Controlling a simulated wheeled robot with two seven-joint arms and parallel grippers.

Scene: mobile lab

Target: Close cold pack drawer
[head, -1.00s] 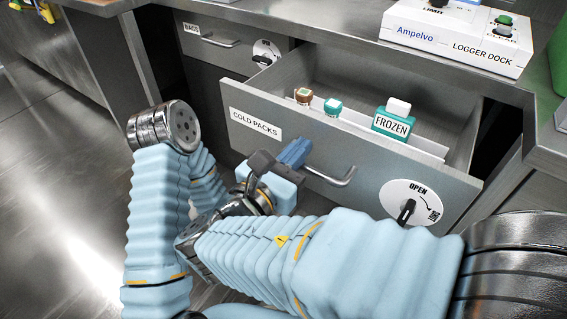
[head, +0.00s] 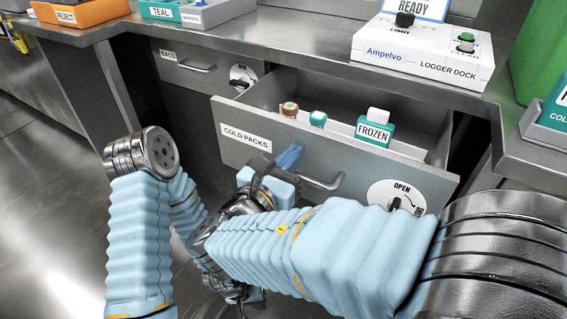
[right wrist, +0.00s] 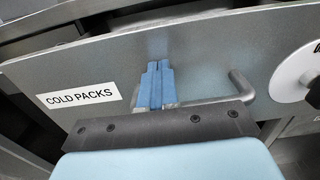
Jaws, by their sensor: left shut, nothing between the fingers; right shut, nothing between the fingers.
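The cold pack drawer (head: 230,158), a grey metal drawer labelled COLD PACKS, stands open under the counter. Its front also fills the right wrist view (right wrist: 215,55). Its bar handle (head: 325,183) shows right of my right gripper (head: 290,157). The right gripper's blue fingers (right wrist: 156,82) are shut and empty, pointing at the front near the handle's left part; I cannot tell if they touch. A white-capped FROZEN bottle (head: 374,130) and two smaller capped containers stand inside. My left gripper (head: 240,293) is low, mostly hidden behind my right arm, its fingers unclear.
A dial marked OPEN (head: 397,196) is on the drawer front's right. A shut BAGS drawer (head: 185,75) is to the left. The logger dock (head: 420,60), an orange REJECT bin (head: 85,12) and a teal bin (head: 180,10) stand on the counter (head: 300,55). Floor is clear at left.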

